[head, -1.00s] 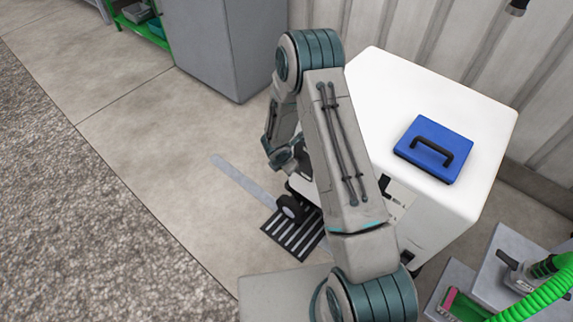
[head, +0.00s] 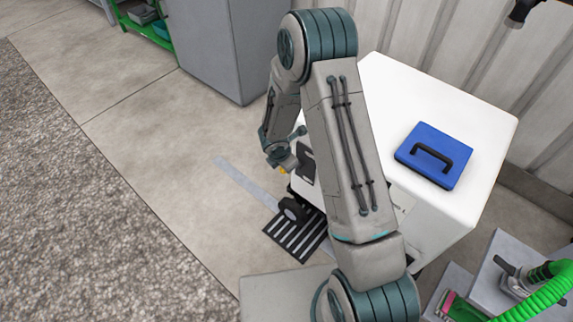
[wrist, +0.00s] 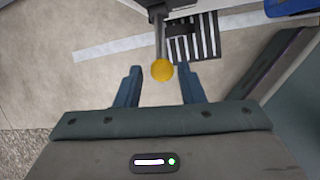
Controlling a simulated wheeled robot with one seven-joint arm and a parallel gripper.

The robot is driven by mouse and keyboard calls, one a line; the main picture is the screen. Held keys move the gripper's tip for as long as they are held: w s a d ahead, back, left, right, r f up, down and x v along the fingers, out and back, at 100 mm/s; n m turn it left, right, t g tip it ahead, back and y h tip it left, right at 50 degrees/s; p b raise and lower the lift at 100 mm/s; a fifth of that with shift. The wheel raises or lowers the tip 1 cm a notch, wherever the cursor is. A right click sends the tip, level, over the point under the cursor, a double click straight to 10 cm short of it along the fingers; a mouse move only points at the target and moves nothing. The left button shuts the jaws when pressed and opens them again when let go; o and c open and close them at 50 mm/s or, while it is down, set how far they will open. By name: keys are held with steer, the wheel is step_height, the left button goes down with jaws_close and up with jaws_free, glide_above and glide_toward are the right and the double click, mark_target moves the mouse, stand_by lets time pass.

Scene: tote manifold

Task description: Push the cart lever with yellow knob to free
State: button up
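The yellow knob (wrist: 162,71) sits on the end of a dark lever (wrist: 159,28) that runs to the top of the wrist view. My gripper (wrist: 160,77) is open, with one blue finger on each side of the knob. The knob appears between the fingertips, with a gap on both sides; its depth relative to them is hard to tell. In the head view a small bit of the yellow knob (head: 283,171) shows just below my gripper. My forearm hides most of the lever there.
A white cart (head: 440,95) carries a blue case (head: 434,155) with a black handle. A black wheel (head: 291,209) stands by a striped floor plate (head: 283,238). A grey cabinet (head: 225,50) is behind. Open floor lies to the left.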

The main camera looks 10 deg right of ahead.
steer(key=p+v, duration=0.1)
steer(key=v, duration=0.5)
steer(key=shift+f, duration=0.1)
steer(key=s+d+r+m+h+p, duration=0.1)
steer(key=s+d+r+m+p, duration=0.2)
steer(key=r, duration=0.5)
steer(key=s+d+r+m+p, duration=0.1)
steer(key=d+r+m, duration=0.2)
steer(key=r+m, duration=0.35)
steer(key=s+d+r+m+h+p, duration=0.1)
steer(key=s+d+r+m+p, duration=0.15)
steer(key=r, duration=0.65)
steer(key=s+r+m+y+p, duration=0.4)
steer(key=s+r+m, duration=0.8)
steer(key=s+r, duration=0.4)
steer(key=shift+s+a+r+m+g+p, duration=0.2)
steer(key=shift+a+r+m+g+p, duration=0.15)
steer(key=shift+p, duration=0.45)
